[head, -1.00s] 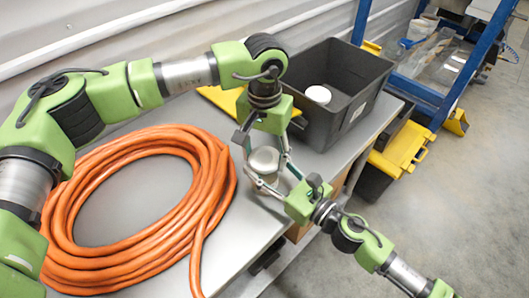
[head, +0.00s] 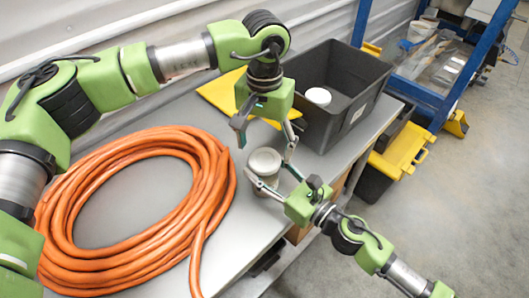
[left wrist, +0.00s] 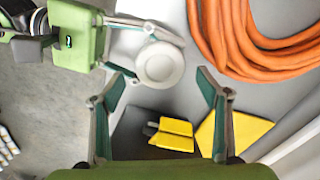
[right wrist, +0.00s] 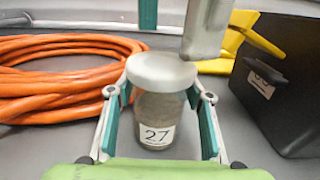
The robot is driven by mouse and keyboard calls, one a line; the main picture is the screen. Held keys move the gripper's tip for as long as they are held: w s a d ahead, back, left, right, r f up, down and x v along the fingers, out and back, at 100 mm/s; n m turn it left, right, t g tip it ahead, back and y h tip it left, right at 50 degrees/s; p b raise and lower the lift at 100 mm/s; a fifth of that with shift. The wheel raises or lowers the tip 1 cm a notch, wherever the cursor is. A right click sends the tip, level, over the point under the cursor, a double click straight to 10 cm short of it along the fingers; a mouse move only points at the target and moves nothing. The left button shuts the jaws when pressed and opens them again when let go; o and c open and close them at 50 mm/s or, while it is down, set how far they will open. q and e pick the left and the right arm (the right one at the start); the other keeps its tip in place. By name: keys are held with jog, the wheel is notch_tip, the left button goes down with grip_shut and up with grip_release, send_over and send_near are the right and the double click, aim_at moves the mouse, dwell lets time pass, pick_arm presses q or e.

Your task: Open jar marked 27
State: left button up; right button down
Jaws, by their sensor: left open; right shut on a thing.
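The jar (right wrist: 160,118) stands upright on the bench with a label reading 27. Its pale round lid (right wrist: 163,70) sits on top; the lid also shows in the head view (head: 265,160) and the left wrist view (left wrist: 159,65). My right gripper (head: 268,178) is shut around the jar's body, with one finger on each side in the right wrist view (right wrist: 161,105). My left gripper (head: 265,128) is open and empty above the jar, apart from the lid. In the left wrist view, the lid lies beyond its spread fingertips (left wrist: 163,85).
A coiled orange hose (head: 75,218) covers the bench left of the jar. A dark open bin (head: 313,125) with a white round-topped item (head: 318,96) stands behind it. A flat yellow piece (head: 222,88) lies near the wall. The bench edge is close to the jar's right.

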aim_at(264, 159)
pick_arm(q)
notch_tip(264, 159, up, 4)
jog(key=shift+f, duration=0.15)
jog(key=shift+c, duration=0.3)
jog(key=shift+f, duration=3.9)
jog(key=c, duration=1.2)
jog(key=o, duration=1.3)
jog(key=shift+c, duration=0.2)
jog(key=shift+r, duration=2.3)
pick_arm(e)
jog(key=c, duration=1)
grip_release()
